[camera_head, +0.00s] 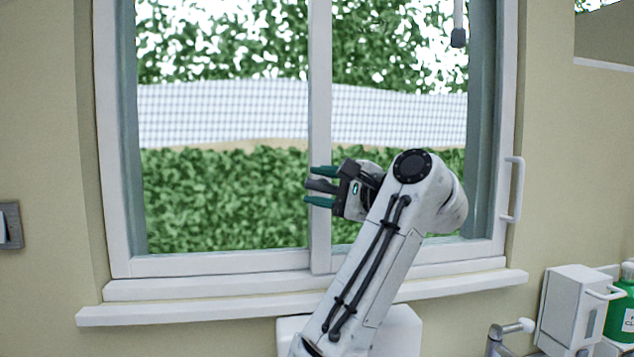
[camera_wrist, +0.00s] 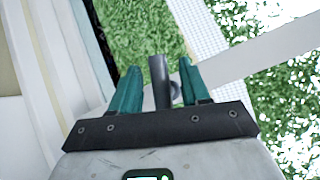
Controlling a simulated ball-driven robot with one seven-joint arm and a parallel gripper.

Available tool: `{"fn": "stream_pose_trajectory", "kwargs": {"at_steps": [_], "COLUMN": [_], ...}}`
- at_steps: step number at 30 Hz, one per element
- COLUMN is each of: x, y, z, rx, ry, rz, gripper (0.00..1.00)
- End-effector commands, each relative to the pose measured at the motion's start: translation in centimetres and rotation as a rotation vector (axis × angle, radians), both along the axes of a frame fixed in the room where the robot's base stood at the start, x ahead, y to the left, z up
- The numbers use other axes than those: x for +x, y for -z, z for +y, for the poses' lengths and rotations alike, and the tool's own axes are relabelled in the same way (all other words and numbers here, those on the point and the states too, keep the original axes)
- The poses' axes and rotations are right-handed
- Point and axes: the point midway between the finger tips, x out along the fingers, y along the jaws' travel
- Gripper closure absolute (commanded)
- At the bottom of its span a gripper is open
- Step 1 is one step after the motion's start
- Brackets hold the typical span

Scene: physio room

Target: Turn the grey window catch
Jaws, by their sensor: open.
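The grey window catch (camera_head: 321,186) is on the white middle upright (camera_head: 320,100) of the window, at the lower part. In the wrist view the catch lever (camera_wrist: 157,72) stands between my two green fingers, with a gap showing on each side. My gripper (camera_head: 314,187) is open around the lever and points left in the head view. It also shows in the wrist view (camera_wrist: 160,68). The base of the catch is mostly hidden by my gripper.
The white sill (camera_head: 200,309) runs below the window. A white pull handle (camera_head: 515,190) stands out from the right frame. A grey cord weight (camera_head: 458,38) hangs at the upper right. A white dispenser (camera_head: 574,305) and green bottle (camera_head: 622,310) stand at the lower right.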

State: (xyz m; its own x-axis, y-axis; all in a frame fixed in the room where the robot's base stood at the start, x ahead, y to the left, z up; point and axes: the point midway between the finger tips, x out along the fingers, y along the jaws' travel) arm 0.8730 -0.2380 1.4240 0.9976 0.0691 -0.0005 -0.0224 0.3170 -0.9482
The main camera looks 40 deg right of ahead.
Motion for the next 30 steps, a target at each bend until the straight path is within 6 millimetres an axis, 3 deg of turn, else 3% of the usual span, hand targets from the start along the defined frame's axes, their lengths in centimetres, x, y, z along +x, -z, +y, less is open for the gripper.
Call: {"fn": "stream_pose_trajectory", "kwargs": {"at_steps": [13,27,30], "x": [1.1,1.07,1.07], "y": [0.08,0.09,0.09], "z": [0.06,0.05,0.05], "rx": [0.0,0.0,-0.001], "ry": [0.001,0.001,0.002], "rz": [0.0,0.0,0.002], "gripper": [0.54,0.99,1.0]}}
